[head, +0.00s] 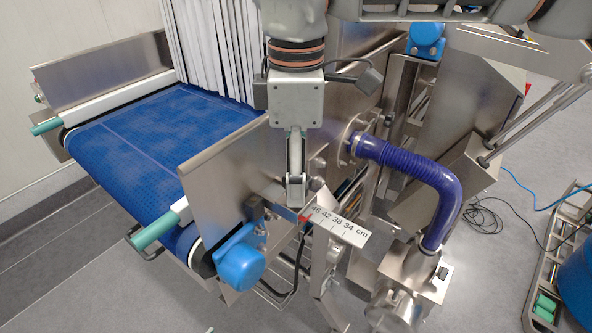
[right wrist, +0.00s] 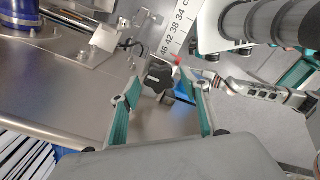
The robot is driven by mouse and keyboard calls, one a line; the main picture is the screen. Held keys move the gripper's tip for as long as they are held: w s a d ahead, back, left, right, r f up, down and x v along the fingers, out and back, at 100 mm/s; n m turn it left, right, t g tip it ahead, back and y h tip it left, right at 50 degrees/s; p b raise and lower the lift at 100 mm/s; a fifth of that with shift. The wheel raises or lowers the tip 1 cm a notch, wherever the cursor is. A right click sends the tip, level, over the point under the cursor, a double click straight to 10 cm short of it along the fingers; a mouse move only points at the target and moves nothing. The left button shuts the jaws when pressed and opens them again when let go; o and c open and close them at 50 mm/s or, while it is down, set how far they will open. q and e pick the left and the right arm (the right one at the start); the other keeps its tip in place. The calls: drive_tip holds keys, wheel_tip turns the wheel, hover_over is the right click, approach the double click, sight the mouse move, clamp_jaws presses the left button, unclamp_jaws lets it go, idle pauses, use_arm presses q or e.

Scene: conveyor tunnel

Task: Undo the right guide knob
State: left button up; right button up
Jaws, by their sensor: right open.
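A black lobed knob (right wrist: 158,75) shows in the right wrist view, beside the 46 end of a white centimetre scale (right wrist: 178,32). My right gripper (right wrist: 159,80) is open, with one green-padded finger on each side of the knob. Whether the fingers touch it I cannot tell. In the head view my right gripper (head: 295,198) points down just above the 46 end of the scale (head: 340,226) and hides the knob. A red pointer (head: 305,219) sits at that end.
The blue conveyor belt (head: 135,145) lies to the left, behind a steel side plate (head: 225,170). A blue motor (head: 240,266) is just below left of the gripper. A purple hose (head: 425,175) curves past on the right. White strip curtains (head: 205,50) hang behind.

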drive_tip(key=c, duration=1.1)
